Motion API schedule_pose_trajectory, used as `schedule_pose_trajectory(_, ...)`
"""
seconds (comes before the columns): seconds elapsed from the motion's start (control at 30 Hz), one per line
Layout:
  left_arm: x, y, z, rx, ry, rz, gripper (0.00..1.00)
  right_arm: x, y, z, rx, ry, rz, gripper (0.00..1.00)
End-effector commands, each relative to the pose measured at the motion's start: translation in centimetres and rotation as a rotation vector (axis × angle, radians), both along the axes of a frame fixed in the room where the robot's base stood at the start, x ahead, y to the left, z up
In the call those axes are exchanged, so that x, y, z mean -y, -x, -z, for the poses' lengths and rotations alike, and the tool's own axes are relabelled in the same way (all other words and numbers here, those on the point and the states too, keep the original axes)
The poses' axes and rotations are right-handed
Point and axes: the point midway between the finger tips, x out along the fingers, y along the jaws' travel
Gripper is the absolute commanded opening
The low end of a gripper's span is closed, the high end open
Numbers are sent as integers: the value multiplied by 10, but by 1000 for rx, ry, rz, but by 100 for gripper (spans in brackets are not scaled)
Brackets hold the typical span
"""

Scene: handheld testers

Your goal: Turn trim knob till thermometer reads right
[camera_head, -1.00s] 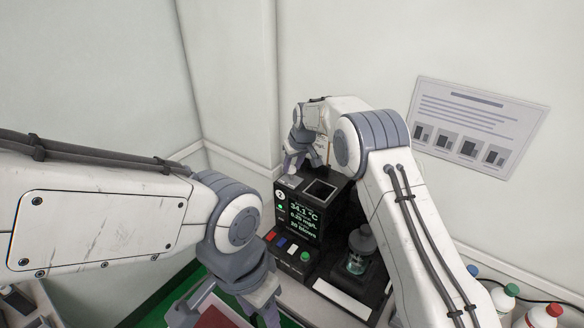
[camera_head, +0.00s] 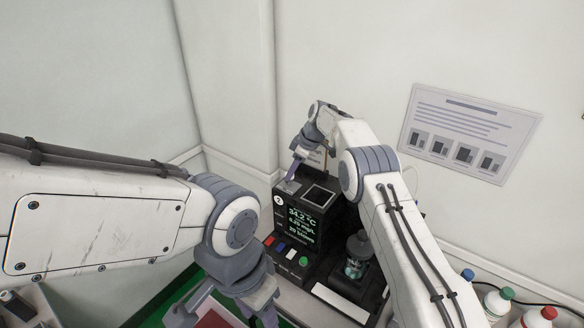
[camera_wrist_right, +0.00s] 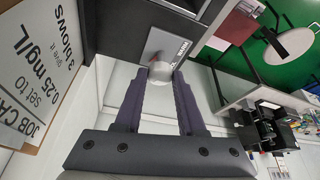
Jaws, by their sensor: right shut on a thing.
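The black tester (camera_head: 323,268) stands at the back against the wall, its lit screen (camera_head: 300,225) showing 34.2 °C; the smaller lines below are hard to read. My right gripper (camera_head: 291,182) reaches down onto the tester's top left. In the right wrist view its fingers close on the round pale trim knob (camera_wrist_right: 160,71), set on a grey labelled plate (camera_wrist_right: 165,46). A lidded glass jar (camera_head: 357,254) sits on the tester's right side. My left gripper (camera_head: 226,310) hangs at the bottom, fingers apart and empty, away from the tester.
Coloured buttons (camera_head: 281,248) line the tester's front. Bottles with coloured caps (camera_head: 498,302) stand at the lower right. A poster (camera_head: 468,135) hangs on the wall. A job card (camera_wrist_right: 35,75) in the right wrist view reads 0.25 mg/L and 3 blows.

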Motion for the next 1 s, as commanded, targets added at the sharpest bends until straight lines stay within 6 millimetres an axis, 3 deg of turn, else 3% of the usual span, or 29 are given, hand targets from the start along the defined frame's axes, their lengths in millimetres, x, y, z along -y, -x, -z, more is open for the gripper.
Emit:
schedule_pose_trajectory(0.63,0,0,-5,0,0,1,50,1,0,0,-1,2,-42,0)
schedule_pose_trajectory(0.67,0,0,-5,0,0,1,50,1,0,0,-1,3,-42,50)
schedule_pose_trajectory(0.7,0,0,-5,0,0,1,50,1,0,0,-1,2,-42,66)
schedule_pose_trajectory(1.0,0,0,-5,0,0,1,50,1,0,0,0,1,-42,69)
